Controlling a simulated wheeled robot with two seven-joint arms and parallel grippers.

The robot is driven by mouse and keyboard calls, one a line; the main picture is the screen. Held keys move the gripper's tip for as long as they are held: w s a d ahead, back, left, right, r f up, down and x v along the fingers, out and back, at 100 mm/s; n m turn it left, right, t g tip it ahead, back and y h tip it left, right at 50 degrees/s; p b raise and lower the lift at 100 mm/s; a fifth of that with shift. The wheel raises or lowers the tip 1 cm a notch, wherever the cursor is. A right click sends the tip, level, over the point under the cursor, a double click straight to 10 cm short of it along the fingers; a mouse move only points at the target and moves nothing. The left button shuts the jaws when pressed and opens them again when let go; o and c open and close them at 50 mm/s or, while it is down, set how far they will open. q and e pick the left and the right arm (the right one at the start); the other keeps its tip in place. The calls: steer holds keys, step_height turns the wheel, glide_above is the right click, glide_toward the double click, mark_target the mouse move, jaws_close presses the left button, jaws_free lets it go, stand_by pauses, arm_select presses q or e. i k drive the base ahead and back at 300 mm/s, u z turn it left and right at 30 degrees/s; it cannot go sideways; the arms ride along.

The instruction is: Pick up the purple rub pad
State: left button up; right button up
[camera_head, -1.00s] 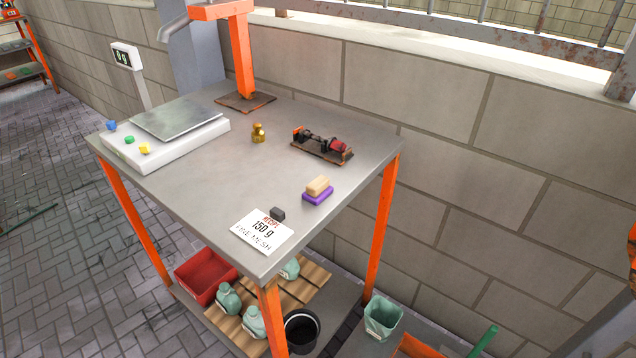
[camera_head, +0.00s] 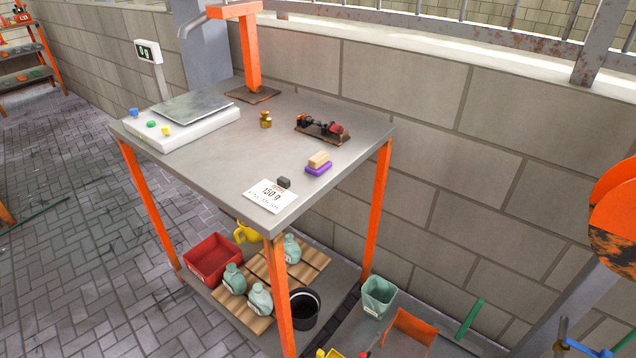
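The purple rub pad (camera_head: 317,169) lies flat on the grey metal table top (camera_head: 225,165), near its right front edge. A tan block (camera_head: 319,159) rests on top of it and covers most of its upper face. The pad's purple rim shows along the front and sides. Neither of my grippers is in the view, so I cannot see whether they hold anything.
A white scale (camera_head: 180,130) stands at the table's left. A brass weight (camera_head: 266,119), a small black-and-red device (camera_head: 322,130), a dark block (camera_head: 284,182) and a recipe card (camera_head: 270,195) share the top. Orange legs (camera_head: 283,300) hold it; a brick wall (camera_head: 420,150) stands behind.

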mark_target(320, 162)
steer(key=u, duration=0.05)
steer(key=k, duration=0.1)
steer(key=u, duration=1.7)
steer(key=i, duration=1.4)
steer(key=z, duration=1.05)
